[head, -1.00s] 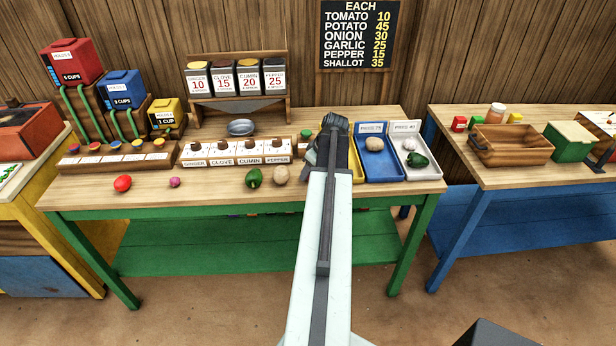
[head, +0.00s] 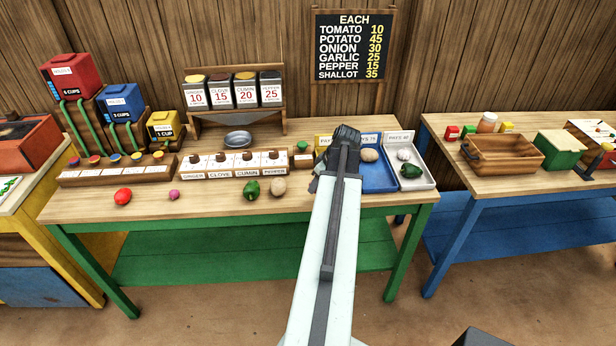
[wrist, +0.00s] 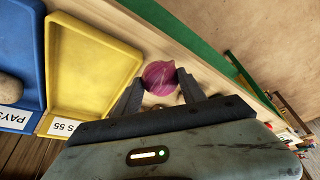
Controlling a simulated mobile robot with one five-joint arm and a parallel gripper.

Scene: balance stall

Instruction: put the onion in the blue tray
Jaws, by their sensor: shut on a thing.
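My gripper (wrist: 160,90) is shut on a purple-red onion (wrist: 161,74) in the wrist view, with a finger on each side of it. In the head view, my gripper (head: 342,138) is over the trays at the right of the green table, and my arm hides the onion there. The blue tray (head: 376,183) is just right of my arm and holds a pale tan potato-like item (head: 369,155). In the wrist view, the blue tray (wrist: 28,50) is at the far left, beyond the yellow tray (wrist: 95,62), and the onion is beside the yellow tray.
The white tray (head: 425,182) at right holds a white bulb (head: 403,154) and a green pepper (head: 411,171). A tomato (head: 123,197), small pink bulb (head: 174,195), green pepper (head: 251,189) and potato (head: 278,187) lie along the table front. A spice rack (head: 235,165) stands behind.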

